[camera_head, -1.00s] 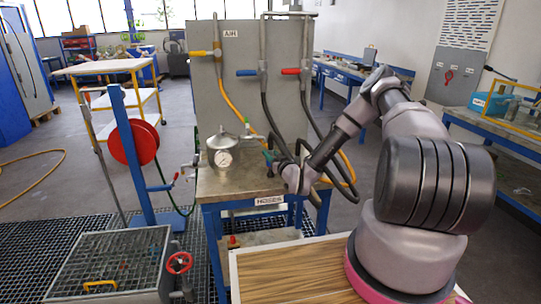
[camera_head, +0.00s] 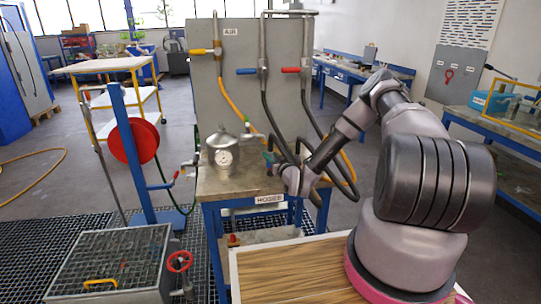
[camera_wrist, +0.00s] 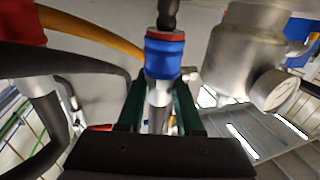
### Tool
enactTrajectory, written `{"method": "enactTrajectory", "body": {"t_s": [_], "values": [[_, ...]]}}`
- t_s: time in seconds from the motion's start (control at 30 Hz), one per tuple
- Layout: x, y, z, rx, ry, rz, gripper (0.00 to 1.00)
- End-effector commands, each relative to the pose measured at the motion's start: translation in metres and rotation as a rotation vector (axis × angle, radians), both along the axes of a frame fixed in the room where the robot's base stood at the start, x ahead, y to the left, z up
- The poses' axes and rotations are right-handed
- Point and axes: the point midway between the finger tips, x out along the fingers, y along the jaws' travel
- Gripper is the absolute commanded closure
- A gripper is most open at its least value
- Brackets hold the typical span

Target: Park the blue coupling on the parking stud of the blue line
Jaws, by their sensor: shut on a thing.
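My gripper (camera_wrist: 160,100) has dark green fingers and is shut on the blue coupling (camera_wrist: 163,65), which has a blue sleeve, a red ring and a silver lower body. A black hose leaves its far end at the top of the wrist view. In the head view my gripper (camera_head: 271,158) is above the right part of the hose bench, beside the vessel; the coupling is too small to make out there. The blue line's valve has a blue handle (camera_head: 247,72) on the grey panel, with a black hose hanging below it. I cannot make out the parking stud.
A steel vessel (camera_head: 222,155) with a pressure gauge (camera_wrist: 273,90) stands close on the right in the wrist view. A red coupling (camera_wrist: 22,22) and dark hoses are on the left there. A yellow hose (camera_head: 232,103) hangs from the panel (camera_head: 213,110) behind the bench (camera_head: 225,188).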

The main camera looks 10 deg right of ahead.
Motion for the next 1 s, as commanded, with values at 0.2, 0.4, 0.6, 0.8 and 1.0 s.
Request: {"method": "enactTrajectory", "body": {"t_s": [0.2, 0.4, 0.6, 0.8, 1.0], "values": [[0.000, 0.000, -0.005, -0.001, -0.001, 0.000, 1.00], [0.000, 0.000, -0.011, 0.000, 0.000, 0.000, 1.00], [0.000, 0.000, -0.015, 0.000, 0.000, 0.000, 1.00], [0.000, 0.000, -0.020, -0.001, -0.001, 0.000, 1.00], [0.000, 0.000, -0.023, -0.001, -0.001, 0.000, 0.35]]}}
